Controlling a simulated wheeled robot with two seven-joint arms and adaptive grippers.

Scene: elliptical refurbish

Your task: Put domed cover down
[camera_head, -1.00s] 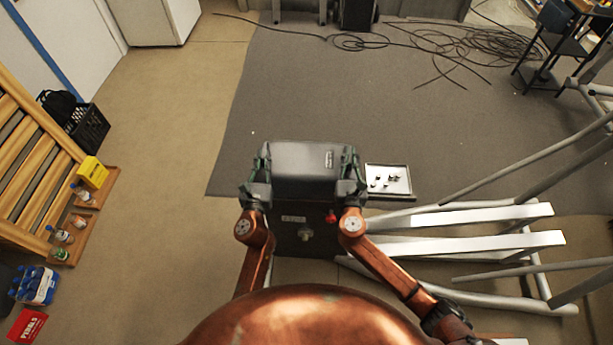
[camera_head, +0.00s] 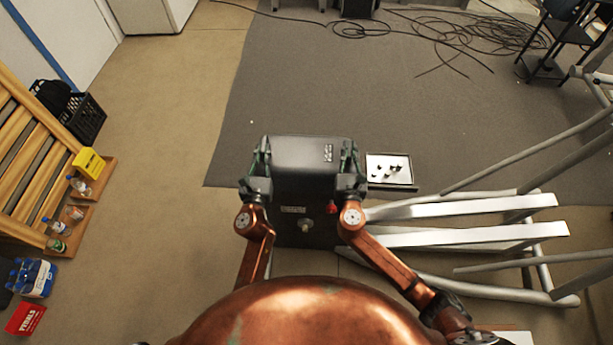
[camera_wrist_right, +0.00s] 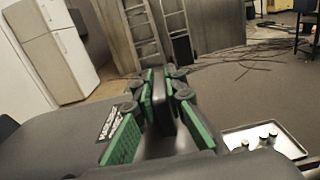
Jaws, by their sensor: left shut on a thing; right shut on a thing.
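The domed cover (camera_head: 308,155) is a dark grey shell with a small pale label, held in front of me between my two grippers. My left gripper (camera_head: 262,160) is shut on its left side. My right gripper (camera_head: 349,162) is shut on its right side. In the right wrist view, the green pads of the right gripper (camera_wrist_right: 165,112) close around a dark upright part of the cover (camera_wrist_right: 70,130). What lies directly under the cover is hidden, so I cannot tell whether it touches anything below.
A dark base with a red knob (camera_head: 332,208) shows just below the cover. A tray (camera_head: 378,159) with several small dark parts lies to its right. Grey metal frames (camera_head: 470,207) fill the right side. A wooden rack (camera_head: 30,150) stands left. Floor (camera_head: 170,190) between is clear.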

